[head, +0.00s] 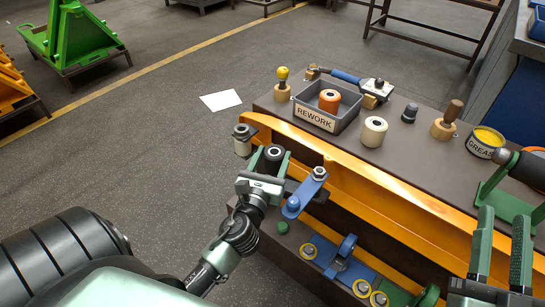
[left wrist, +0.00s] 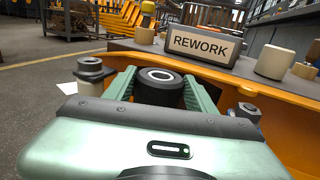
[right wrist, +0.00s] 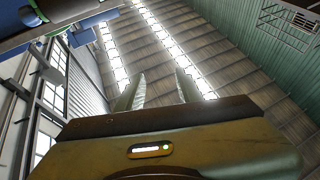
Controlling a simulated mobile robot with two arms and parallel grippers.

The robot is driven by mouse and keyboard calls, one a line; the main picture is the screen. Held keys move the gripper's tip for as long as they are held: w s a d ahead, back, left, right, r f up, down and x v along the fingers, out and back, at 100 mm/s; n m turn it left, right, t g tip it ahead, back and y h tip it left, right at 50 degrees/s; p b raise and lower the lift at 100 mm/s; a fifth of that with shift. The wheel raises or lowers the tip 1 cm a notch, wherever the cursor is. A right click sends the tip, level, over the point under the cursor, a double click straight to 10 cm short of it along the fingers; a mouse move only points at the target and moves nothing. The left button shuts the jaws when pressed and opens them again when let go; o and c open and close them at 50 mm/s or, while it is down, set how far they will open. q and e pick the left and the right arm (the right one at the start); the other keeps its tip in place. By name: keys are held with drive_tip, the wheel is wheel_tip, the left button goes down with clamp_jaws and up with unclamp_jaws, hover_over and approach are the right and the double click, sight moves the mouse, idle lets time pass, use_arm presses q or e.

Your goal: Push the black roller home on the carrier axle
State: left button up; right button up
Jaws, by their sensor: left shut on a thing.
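My left gripper (head: 262,180) is shut on the black roller (head: 270,158), beside the left part of the orange carrier (head: 345,172). In the left wrist view the black roller (left wrist: 158,92) sits between the green fingers, its pale ring and dark centre facing up. I cannot tell whether an axle is inside it; the gripper hides its lower part. A grey-capped post (head: 243,140) stands left of the roller, and a blue link with a metal pin (head: 306,192) stands right. My right gripper (head: 502,250) is open and empty at the lower right, fingers pointing up.
A grey REWORK tray (head: 348,119) holds an orange roller (head: 329,99). A cream roller (head: 374,131), a dark knob (head: 409,113), a wooden-handled tool (head: 446,122) and a GREASE tin (head: 485,143) stand on the bench top. A green stand (head: 497,195) is at right.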

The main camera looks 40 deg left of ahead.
use_arm(q)
drive_tip(key=shift+f+b, duration=0.55)
drive_tip(key=shift+f, duration=0.05)
use_arm(e)
drive_tip(key=shift+s+d+r+t+y, duration=0.1)
drive_tip(key=shift+s+r+t, duration=0.35)
drive_tip(key=shift+r, duration=0.2)
drive_tip(key=shift+s+a+r+t+y, duration=0.1)
drive_tip(key=shift+s+r+t, duration=0.35)
drive_tip(key=shift+r, duration=0.2)
drive_tip(key=shift+s+d+r+t+y, duration=0.1)
drive_tip(key=shift+s+r+t, duration=0.25)
drive_tip(key=shift+r+t, duration=0.25)
